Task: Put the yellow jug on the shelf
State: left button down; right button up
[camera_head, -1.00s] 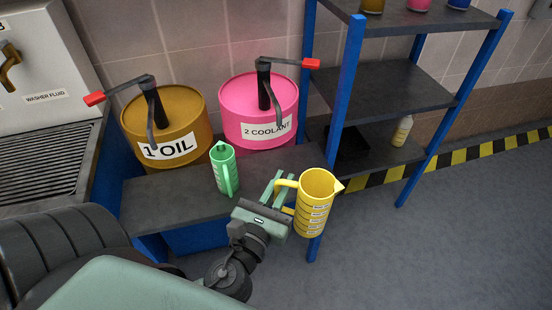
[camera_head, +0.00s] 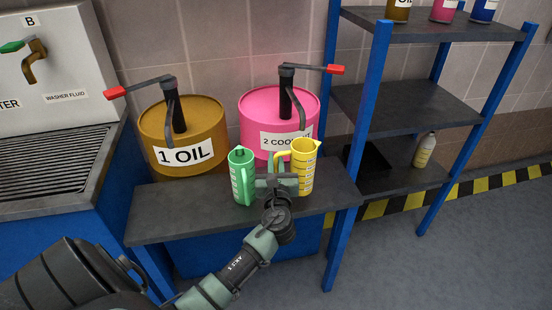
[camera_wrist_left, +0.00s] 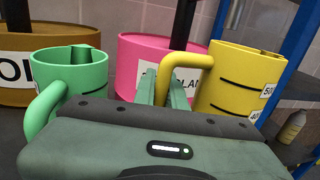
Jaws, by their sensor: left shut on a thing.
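The yellow jug (camera_head: 304,168) is upright at the right part of the dark bench, in front of the pink drum. My left gripper (camera_head: 284,173) is shut on its handle, with the jug on the gripper's right side. In the left wrist view the yellow jug (camera_wrist_left: 240,82) is at the right, its handle (camera_wrist_left: 185,68) between the fingers (camera_wrist_left: 163,88). I cannot tell whether the jug touches the bench. The blue-framed shelf (camera_head: 407,108) stands to the right, with dark boards. My right gripper is not in view.
A green jug (camera_head: 241,178) stands on the bench (camera_head: 190,212), close left of my gripper. Behind are the oil drum (camera_head: 185,135) and pink coolant drum (camera_head: 262,107) with pump levers. The shelf's lower board holds a pale bottle (camera_head: 425,150) and a black tray (camera_head: 373,162); its middle board (camera_head: 400,100) is clear.

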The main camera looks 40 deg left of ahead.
pick_arm(q)
jog(key=w+a+f+b, duration=0.1)
jog(key=w+a+f, duration=0.2)
jog(key=w, duration=0.1)
jog(key=shift+a+f, duration=0.2)
jog(key=shift+f, duration=0.05)
jog(key=c, duration=1.5)
grip_release()
jog(key=shift+f, duration=0.1)
jog(key=shift+o, duration=0.2)
